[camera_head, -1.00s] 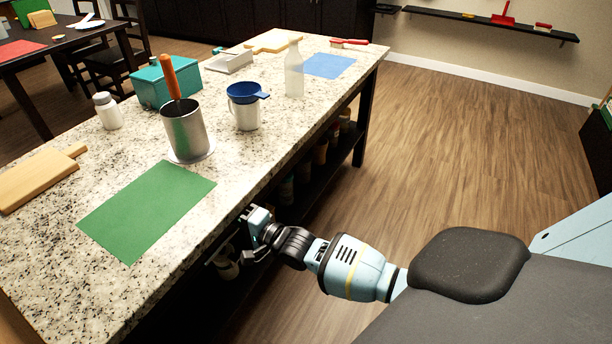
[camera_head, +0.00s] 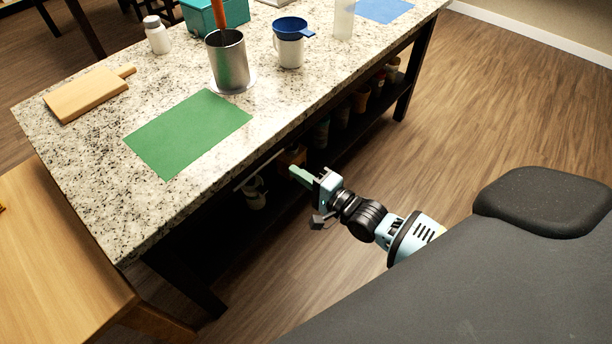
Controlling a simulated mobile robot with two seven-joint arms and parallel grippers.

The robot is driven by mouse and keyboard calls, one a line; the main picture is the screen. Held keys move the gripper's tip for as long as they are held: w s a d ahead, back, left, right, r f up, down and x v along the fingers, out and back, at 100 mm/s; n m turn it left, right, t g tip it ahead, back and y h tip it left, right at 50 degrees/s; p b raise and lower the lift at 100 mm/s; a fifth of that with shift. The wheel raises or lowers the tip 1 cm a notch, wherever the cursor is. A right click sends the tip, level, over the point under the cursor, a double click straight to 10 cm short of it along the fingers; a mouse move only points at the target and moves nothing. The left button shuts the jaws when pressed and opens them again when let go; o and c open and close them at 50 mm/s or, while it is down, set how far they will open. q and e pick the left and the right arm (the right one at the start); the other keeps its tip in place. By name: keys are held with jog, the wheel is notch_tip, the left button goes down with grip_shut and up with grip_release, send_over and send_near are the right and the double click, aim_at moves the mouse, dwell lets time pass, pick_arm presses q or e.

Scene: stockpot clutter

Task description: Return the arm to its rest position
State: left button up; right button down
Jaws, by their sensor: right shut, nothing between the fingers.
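My right gripper (camera_head: 308,194) is at the front side of the granite-topped table (camera_head: 88,188), below the level of the top and clear of its edge. It is shut and holds nothing that I can see. Its arm reaches in from the lower right over the floor. My left gripper and arm are out of the picture.
On the table are a green mat (camera_head: 188,132), a steel pot (camera_head: 228,62), a white cup with a blue funnel (camera_head: 290,45), a cutting board (camera_head: 88,95) and a white bottle (camera_head: 157,36). Items stand on the lower shelf. A wooden table (camera_head: 55,265) is at lower left. Floor at right (camera_head: 520,100) is clear.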

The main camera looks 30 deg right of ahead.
jog(key=shift+v, duration=0.8)
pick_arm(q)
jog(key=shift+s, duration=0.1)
